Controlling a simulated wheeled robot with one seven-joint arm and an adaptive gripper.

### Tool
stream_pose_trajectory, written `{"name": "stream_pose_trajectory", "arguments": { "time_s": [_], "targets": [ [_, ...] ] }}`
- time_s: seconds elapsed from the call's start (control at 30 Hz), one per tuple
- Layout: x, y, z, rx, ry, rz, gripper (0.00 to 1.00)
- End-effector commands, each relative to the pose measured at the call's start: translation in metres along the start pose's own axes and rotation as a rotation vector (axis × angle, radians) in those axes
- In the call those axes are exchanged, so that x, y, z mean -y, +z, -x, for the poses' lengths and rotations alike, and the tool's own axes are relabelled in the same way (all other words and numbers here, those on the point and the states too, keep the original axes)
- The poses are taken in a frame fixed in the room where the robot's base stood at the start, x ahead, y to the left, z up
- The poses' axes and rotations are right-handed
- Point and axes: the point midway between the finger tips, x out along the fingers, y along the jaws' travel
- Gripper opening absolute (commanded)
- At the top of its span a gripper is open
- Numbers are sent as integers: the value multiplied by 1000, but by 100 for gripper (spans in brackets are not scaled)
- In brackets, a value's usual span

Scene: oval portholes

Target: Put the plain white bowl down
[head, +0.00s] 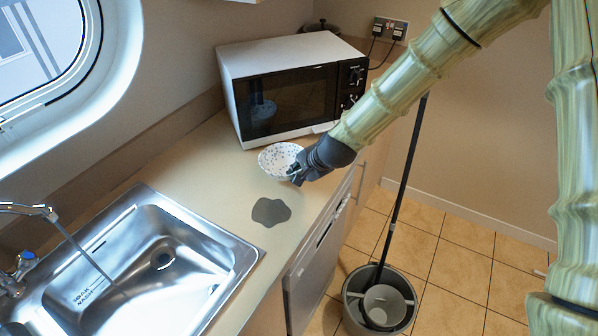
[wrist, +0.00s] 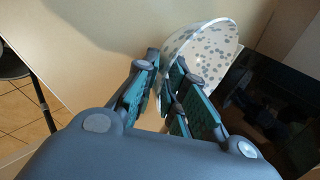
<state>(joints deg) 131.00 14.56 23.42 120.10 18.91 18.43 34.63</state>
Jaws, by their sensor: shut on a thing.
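A white bowl with grey-blue speckles (head: 277,157) is in my gripper over the counter, in front of the microwave. It is speckled, not plain; I see no plain white bowl. My gripper (head: 298,174) is at the bowl's right side in the head view. In the wrist view my gripper (wrist: 168,75) is shut on the bowl's rim, with the speckled bowl (wrist: 208,48) tilted beyond the fingers. I cannot tell whether the bowl's base touches the counter (head: 205,165).
A white microwave (head: 236,90) stands behind the bowl. A dark grey patch (head: 270,211) lies on the counter towards the steel sink (head: 140,260). The counter's front edge drops to a tiled floor with a mop bucket (head: 352,300). Counter left of the bowl is clear.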

Motion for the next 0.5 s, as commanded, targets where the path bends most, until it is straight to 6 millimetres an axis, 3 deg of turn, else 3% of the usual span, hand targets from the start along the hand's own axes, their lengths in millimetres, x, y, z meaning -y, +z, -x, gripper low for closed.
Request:
{"name": "stream_pose_trajectory", "arguments": {
  "time_s": [0.1,0.13,0.23,0.5],
  "targets": [
    [-2,0,-2,0,0,0,0],
    [-1,0,-2,0,0,0,17],
    [-1,0,-2,0,0,0,34],
    [-1,0,-1,0,0,0,34]
  ]
}}
